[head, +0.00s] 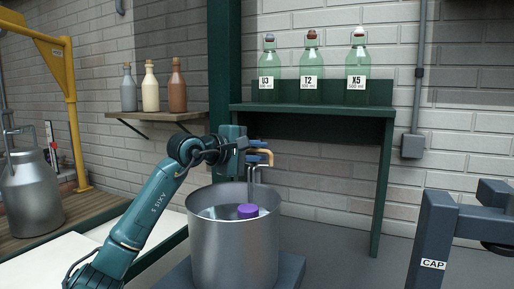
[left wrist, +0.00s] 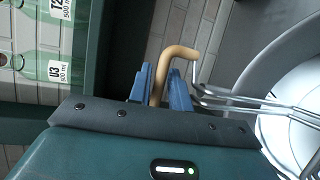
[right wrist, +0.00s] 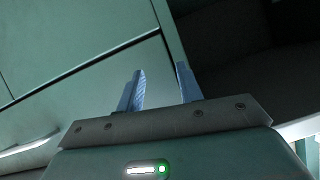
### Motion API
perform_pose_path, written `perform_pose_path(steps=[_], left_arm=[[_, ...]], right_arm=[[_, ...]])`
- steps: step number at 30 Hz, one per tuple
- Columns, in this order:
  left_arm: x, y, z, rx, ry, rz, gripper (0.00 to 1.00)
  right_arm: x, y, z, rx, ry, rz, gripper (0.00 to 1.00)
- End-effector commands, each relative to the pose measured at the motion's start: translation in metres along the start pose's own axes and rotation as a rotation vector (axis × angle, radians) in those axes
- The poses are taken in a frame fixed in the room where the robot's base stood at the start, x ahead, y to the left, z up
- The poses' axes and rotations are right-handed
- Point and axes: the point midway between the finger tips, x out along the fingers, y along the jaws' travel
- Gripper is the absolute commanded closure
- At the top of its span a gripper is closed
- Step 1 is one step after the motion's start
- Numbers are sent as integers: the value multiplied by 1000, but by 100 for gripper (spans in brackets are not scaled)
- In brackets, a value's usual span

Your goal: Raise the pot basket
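The large metal pot (head: 234,252) stands upright in the middle of the head view. The basket's tan handle (head: 264,153) rises above its rear rim on thin metal wires. In the left wrist view the handle (left wrist: 158,85) passes between my left gripper's blue fingers (left wrist: 162,88), which look closed on it. In the head view my left gripper (head: 250,150) is above the rear of the pot. The basket's wires (left wrist: 250,100) run down into the pot; its lower part is hidden. A purple-topped thing (head: 248,211) shows inside the pot. My right gripper (right wrist: 160,88) is open and empty.
A green shelf (head: 310,108) behind the pot holds bottles labelled U3 (head: 269,80), T2 (head: 311,80) and X5 (head: 357,80). A wooden shelf (head: 155,115) at left holds three bottles. A metal can (head: 32,195) stands at far left. A post marked CAP (head: 432,240) is at right.

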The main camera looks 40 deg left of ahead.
Motion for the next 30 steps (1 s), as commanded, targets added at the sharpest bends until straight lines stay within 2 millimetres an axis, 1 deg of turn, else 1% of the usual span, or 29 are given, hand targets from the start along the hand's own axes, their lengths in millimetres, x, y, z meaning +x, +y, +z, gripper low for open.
perform_pose_path(steps=[7, 14, 26, 29, 30], left_arm=[[1, 0, 0, 0, 0, 0, 81], [0, 0, 0, -1, 0, 0, 100], [0, 0, 0, -1, -1, -1, 100], [0, 3, 0, 0, 0, 0, 100], [-1, 7, 1, 1, 0, 0, 100]], right_arm=[[1, 0, 4, -1, -10, 0, 64], [1, 0, 5, -1, -11, 0, 64], [1, -1, 3, -1, -6, -2, 64], [-1, -1, 0, -2, -4, -1, 64], [-2, -2, -3, -4, -5, 0, 64]])
